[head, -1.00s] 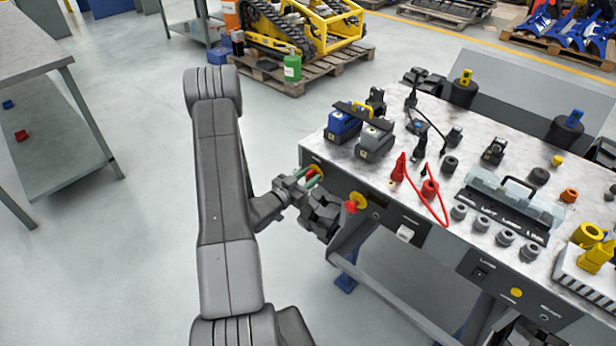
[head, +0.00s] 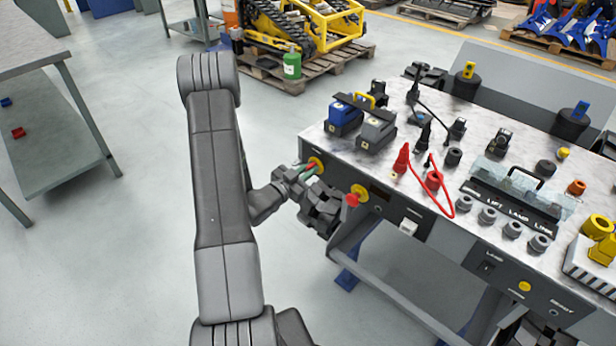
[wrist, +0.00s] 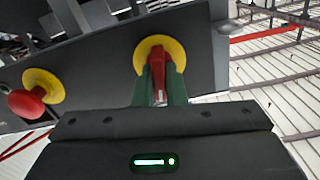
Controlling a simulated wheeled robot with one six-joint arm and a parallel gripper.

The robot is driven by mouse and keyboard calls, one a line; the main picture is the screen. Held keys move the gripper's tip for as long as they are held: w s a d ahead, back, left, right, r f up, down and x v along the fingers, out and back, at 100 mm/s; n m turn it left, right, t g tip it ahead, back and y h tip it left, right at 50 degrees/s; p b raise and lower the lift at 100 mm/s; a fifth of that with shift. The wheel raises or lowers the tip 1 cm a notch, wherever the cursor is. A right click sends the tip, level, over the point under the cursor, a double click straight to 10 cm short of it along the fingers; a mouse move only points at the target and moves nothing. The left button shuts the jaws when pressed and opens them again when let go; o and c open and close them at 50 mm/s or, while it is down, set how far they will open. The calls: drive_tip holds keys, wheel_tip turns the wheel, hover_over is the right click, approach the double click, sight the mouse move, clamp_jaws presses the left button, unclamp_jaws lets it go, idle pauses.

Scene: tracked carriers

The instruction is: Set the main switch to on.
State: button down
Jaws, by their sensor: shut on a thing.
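The main switch is a red handle (wrist: 157,68) on a round yellow plate (wrist: 150,48) at one end of the bench's dark front panel. In the head view its yellow plate (head: 317,162) shows at the panel's left end, partly hidden by my gripper (head: 309,170). In the wrist view the green fingers of my gripper (wrist: 159,88) stand on either side of the red handle and are shut on it. The handle lies in line with the fingers. I see no readable on or off mark by it.
A red mushroom button (head: 352,200) on a yellow plate sits just right of the switch, close to my gripper. A white rocker (head: 408,227) is further right. The benchtop (head: 400,190) carries batteries, plugs and a red cable. Floor (head: 120,250) left of my arm is clear.

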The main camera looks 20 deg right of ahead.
drive_tip(key=m+b, duration=0.2)
drive_tip(key=b, duration=0.2)
drive_tip(key=m+b, duration=0.2)
drive_tip(key=b, duration=0.2)
drive_tip(key=shift+s+f, duration=0.1)
drive_tip(key=shift+f, duration=0.3)
drive_tip(key=m+b, duration=0.5)
drive_tip(key=b, duration=0.2)
drive_tip(key=shift+s+d+f+b, duration=0.1)
drive_tip(key=shift+b, duration=0.2)
drive_tip(key=m+b, duration=0.4)
drive_tip(key=b, duration=0.2)
drive_tip(key=m+b, duration=0.2)
drive_tip(key=b, duration=0.1)
drive_tip(key=shift+s+m, duration=0.1)
drive_tip(key=shift+m, duration=0.2)
drive_tip(key=shift+b, duration=0.35)
drive_tip(key=c, duration=1.5)
unclamp_jaws()
drive_tip(key=shift+r, duration=0.2)
